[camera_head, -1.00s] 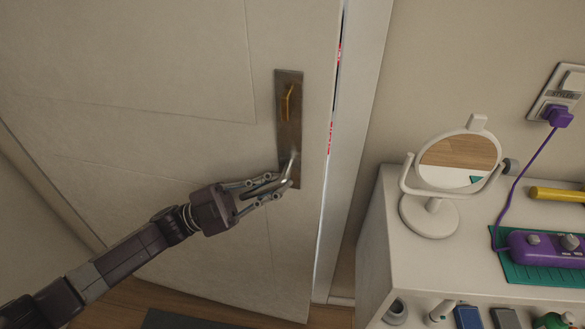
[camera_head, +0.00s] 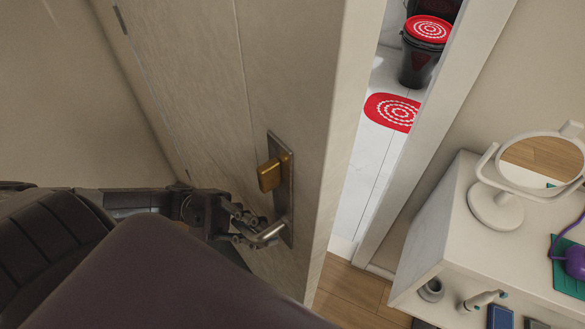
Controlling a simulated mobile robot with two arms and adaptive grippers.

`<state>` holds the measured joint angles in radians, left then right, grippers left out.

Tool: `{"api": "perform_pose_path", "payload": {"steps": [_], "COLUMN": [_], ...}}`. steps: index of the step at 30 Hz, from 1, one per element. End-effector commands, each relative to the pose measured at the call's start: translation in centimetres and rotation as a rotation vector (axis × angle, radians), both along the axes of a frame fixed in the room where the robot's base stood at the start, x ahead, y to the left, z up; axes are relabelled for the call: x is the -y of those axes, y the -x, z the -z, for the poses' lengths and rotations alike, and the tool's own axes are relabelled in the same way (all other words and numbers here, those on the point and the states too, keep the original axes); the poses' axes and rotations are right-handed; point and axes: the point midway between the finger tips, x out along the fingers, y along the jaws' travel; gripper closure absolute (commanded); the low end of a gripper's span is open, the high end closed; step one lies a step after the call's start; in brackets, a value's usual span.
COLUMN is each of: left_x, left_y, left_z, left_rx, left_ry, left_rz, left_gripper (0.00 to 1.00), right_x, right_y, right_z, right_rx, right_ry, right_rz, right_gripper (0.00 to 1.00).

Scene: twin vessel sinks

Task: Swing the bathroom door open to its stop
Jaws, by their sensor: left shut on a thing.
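The pale bathroom door (camera_head: 290,85) stands partly open, with a wide gap between its free edge and the frame (camera_head: 440,120). A metal plate (camera_head: 287,185) on it carries a brass knob (camera_head: 271,173) above and a silver lever handle (camera_head: 268,235) below. My left gripper (camera_head: 255,228) is shut on the lever handle, its fingers around the lever. My left arm comes in low from the left and hides the lower part of the door. My right gripper does not show.
A white cabinet (camera_head: 440,225) with a round mirror (camera_head: 540,160) on top stands right of the doorway. Through the gap are a white tiled floor (camera_head: 372,160), a red mat (camera_head: 393,111) and a black bin (camera_head: 422,60) with a red lid. Wood floor (camera_head: 350,290) lies in front.

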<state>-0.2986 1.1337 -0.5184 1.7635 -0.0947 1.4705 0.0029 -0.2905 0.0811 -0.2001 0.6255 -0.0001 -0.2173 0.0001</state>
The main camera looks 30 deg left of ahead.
Motion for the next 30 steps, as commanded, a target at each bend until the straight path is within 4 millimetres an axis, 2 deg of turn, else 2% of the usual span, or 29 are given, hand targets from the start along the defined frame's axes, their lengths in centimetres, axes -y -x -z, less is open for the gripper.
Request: {"api": "perform_pose_path", "payload": {"steps": [6, 12, 13, 16, 25, 30], "left_x": [-0.3, -0.3, -0.3, -0.3, -0.5, -2.2], "left_y": [0.9, 0.8, 0.8, 0.8, 0.8, 0.7], "left_z": [0.4, 0.4, 0.4, 0.3, 0.2, 1.1], "left_rx": [-0.005, -0.004, -0.004, -0.004, -0.001, -0.003], "left_ry": [-0.009, -0.009, -0.009, -0.006, -0.002, -0.006], "left_rz": [0.008, 0.008, 0.008, 0.009, 0.009, 0.006], "left_gripper": [1.0, 1.0, 0.9, 0.81, 0.81, 0.81], "right_x": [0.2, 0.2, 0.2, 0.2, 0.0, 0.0], "right_y": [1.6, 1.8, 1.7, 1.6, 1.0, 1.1], "right_z": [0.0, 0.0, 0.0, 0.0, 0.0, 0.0], "right_rx": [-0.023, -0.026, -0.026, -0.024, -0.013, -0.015], "right_ry": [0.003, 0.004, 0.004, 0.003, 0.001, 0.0], "right_rz": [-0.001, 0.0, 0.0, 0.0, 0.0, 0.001], "right_gripper": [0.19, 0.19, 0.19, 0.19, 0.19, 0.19]}}
